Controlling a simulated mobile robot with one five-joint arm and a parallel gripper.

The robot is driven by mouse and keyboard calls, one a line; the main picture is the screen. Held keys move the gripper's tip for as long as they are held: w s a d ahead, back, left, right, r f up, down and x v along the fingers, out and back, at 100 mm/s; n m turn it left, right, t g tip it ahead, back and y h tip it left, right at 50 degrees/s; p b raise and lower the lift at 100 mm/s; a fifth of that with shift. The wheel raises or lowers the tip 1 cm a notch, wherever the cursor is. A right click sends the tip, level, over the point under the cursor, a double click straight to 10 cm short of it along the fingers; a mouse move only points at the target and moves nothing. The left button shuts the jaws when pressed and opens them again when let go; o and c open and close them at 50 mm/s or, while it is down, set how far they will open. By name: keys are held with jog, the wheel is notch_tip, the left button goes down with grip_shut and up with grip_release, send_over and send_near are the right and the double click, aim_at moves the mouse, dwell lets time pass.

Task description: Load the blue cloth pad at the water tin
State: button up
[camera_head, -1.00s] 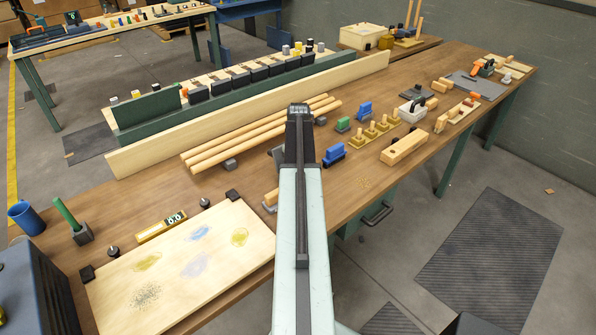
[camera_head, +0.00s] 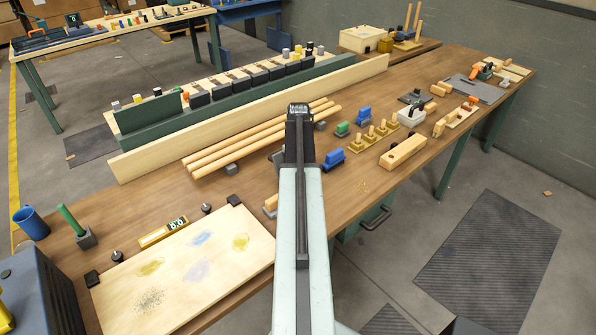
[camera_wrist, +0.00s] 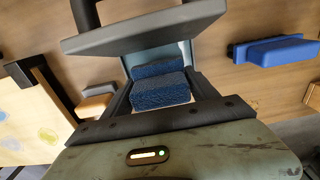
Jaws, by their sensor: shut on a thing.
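A dark blue, rough-textured pad (camera_wrist: 160,88) sits between the dark jaws of my gripper (camera_wrist: 158,78) in the wrist view. My gripper is shut on it, above the wooden bench. Pale surfaces show just behind the pad; I cannot tell whether they belong to a tin. In the head view my arm hides the gripper and the pad. A white vessel with a dark handle (camera_head: 411,117) stands on the bench to the right of the arm. I cannot tell whether it is the water tin.
Pegs (camera_head: 374,136) and a wooden block (camera_head: 403,152) stand farther right. Wooden rods (camera_head: 260,133) lie left. A stained board (camera_head: 185,265) lies front left.

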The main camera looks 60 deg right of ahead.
jog(key=shift+r+p, duration=1.8)
jog(key=shift+r, duration=0.35)
jog(key=shift+f, duration=0.1)
